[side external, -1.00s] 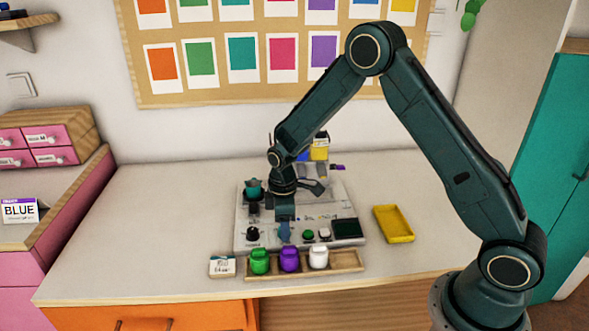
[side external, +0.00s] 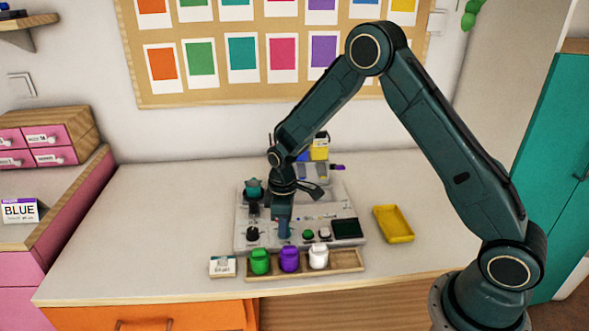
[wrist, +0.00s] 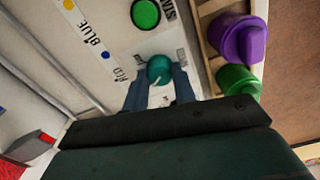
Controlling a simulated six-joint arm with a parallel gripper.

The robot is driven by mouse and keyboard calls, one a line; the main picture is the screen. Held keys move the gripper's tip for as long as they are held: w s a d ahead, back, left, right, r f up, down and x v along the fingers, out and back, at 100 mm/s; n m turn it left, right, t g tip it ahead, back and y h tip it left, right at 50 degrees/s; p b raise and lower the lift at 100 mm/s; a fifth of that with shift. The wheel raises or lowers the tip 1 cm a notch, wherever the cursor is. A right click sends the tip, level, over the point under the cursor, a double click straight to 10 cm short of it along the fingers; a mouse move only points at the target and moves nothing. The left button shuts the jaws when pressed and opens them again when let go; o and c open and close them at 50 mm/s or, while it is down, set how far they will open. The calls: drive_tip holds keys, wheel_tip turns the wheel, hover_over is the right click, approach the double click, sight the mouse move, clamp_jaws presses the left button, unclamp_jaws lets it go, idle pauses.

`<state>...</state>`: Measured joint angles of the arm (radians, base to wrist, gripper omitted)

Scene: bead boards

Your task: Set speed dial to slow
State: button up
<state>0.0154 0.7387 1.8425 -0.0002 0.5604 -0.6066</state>
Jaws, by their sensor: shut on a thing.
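A round teal knob (wrist: 159,70) with a pale pointer mark sits on the white board (wrist: 115,30) in the wrist view. I take it to be the speed dial. My gripper (wrist: 160,84) has its two blue fingers on either side of it and is shut on it. Small lettering lies around the knob, too blurred to read, so its setting cannot be told. In the side view my gripper (side external: 283,234) reaches down to the front part of the board (side external: 242,215). The knob is hidden there behind the fingers.
A wooden rack with green (side external: 260,262), purple (side external: 289,260) and white (side external: 319,257) containers stands just in front of the board. A green button (side external: 308,234) and a black knob (side external: 252,233) flank my gripper. A yellow tray (side external: 394,224) lies to the right.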

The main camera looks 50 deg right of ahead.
drive_tip(key=m, duration=0.6)
drive_tip(key=shift+m, duration=0.4)
drive_tip(key=o, duration=1)
drive_tip(key=shift+r, duration=0.15)
drive_tip(key=shift+r, duration=6.8)
drive_tip(key=shift+r, duration=0.1)
